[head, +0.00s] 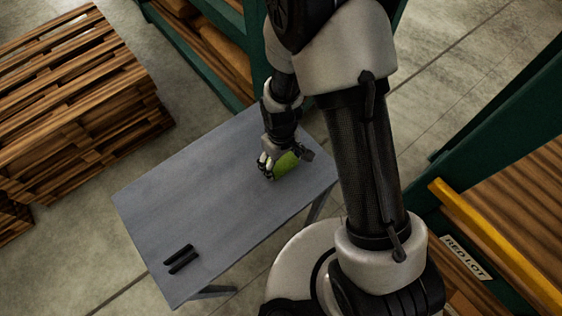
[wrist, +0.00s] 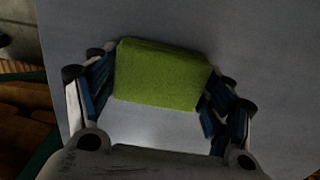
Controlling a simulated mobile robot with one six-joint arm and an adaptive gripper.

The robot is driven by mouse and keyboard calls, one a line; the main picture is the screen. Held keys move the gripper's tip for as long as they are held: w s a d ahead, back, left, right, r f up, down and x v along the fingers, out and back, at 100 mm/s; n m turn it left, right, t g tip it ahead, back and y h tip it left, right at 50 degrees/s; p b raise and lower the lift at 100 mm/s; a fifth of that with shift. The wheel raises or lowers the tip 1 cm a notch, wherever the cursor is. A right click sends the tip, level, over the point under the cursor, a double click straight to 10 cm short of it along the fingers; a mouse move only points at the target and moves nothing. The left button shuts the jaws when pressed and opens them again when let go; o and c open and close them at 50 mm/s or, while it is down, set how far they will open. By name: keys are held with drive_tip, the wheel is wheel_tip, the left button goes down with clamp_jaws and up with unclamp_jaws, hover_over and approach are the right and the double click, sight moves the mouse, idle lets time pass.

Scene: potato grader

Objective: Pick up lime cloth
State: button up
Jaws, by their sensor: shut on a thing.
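The lime cloth (wrist: 160,75) is a folded, yellow-green block between the two fingers of my gripper (wrist: 158,98) in the wrist view. The fingers press on its left and right ends. In the head view my gripper (head: 270,168) is over the far right part of the grey table (head: 190,195), and the cloth (head: 286,164) shows partly behind it. The gripper is shut on the cloth. I cannot tell whether the cloth touches the tabletop or is just above it.
Two dark bars (head: 181,259) lie near the table's front left corner. Stacked wooden pallets (head: 75,95) stand at the left. A green frame with a "RED LOT" label (head: 466,257) is at the right. The middle of the table is clear.

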sight(281, 161)
drive_tip(key=c, duration=0.5)
wheel_tip(281, 161, up, 19)
drive_tip(key=p, duration=0.5)
drive_tip(key=w+d+f+m+b, duration=0.1)
drive_tip(key=w+d+m, duration=0.1)
drive_tip(key=d, duration=0.1)
drive_tip(key=w+d+f+m+b, duration=0.1)
drive_tip(key=w+d+f+m, duration=0.1)
drive_tip(key=d, duration=0.2)
drive_tip(key=w+d+f+m+b, duration=0.1)
drive_tip(key=d+f+m+b, duration=0.1)
drive_tip(key=d, duration=0.1)
drive_tip(key=shift+w+d+m, duration=0.4)
drive_tip(key=shift+s, duration=0.1)
